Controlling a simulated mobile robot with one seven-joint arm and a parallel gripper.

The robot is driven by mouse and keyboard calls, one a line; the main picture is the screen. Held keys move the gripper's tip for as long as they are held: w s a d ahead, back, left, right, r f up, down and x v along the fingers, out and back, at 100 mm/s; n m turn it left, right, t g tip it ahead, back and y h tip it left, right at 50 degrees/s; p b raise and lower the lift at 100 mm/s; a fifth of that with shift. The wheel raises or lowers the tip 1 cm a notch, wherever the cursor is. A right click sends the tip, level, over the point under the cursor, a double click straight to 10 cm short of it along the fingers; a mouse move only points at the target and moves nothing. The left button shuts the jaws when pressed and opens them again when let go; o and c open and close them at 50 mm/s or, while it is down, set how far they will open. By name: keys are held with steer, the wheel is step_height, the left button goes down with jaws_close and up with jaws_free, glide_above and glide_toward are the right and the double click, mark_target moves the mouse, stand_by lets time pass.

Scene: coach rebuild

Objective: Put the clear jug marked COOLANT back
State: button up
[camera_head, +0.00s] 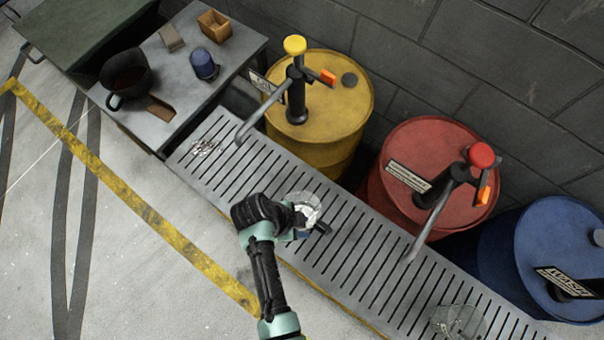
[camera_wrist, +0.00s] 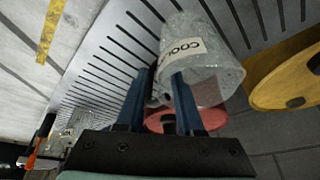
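The clear jug marked COOLANT (camera_head: 306,202) is at my gripper (camera_head: 312,222), over the slotted metal grate in the head view. In the wrist view the jug (camera_wrist: 207,65) is grey and see-through, and its white label faces me. My gripper's two dark blue fingers (camera_wrist: 162,80) reach to the jug's near side, with a visible gap between them. A small dark part, perhaps the handle, shows in that gap. I cannot tell whether the fingers press on it, or whether the jug touches the grate.
The slotted grate (camera_head: 255,172) runs past yellow (camera_head: 335,115), red (camera_head: 420,150) and blue (camera_head: 560,250) drums; the yellow and red ones carry pumps with spouts over it. Another clear jug (camera_head: 460,321) stands at its right end. A grey table (camera_head: 165,75) holds a black pitcher (camera_head: 127,78) and a blue cup (camera_head: 204,65).

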steer(key=w+v, duration=0.1)
steer(key=v, duration=1.1)
steer(key=w+a+r+n+t+y, duration=0.25)
steer(key=w+r+n+t, duration=0.35)
steer(key=w+r, duration=1.05)
steer(key=w+d+r+n+t+y, duration=0.1)
steer(key=w+r+t, duration=0.25)
steer(key=r, duration=0.45)
steer(key=w+r+n+t+y, duration=0.15)
steer(key=r+t, duration=0.25)
steer(key=r, duration=0.5)
steer(key=s+d+r+n+t, duration=0.2)
steer(key=r+t, duration=0.2)
steer(key=r, duration=0.8)
steer(key=s+d+r+n+t, duration=0.2)
steer(key=r+n+t, duration=0.15)
steer(key=r, duration=0.85)
steer(key=s+d+r+n+t, duration=0.2)
steer(key=s+r+t, duration=0.3)
steer(key=s+r, duration=0.4)
step_height(320, 180, up, 3)
steer(key=shift+s+r+n+t, duration=0.2)
steer(key=shift+s+n+t, duration=0.1)
steer(key=shift+n, duration=0.2)
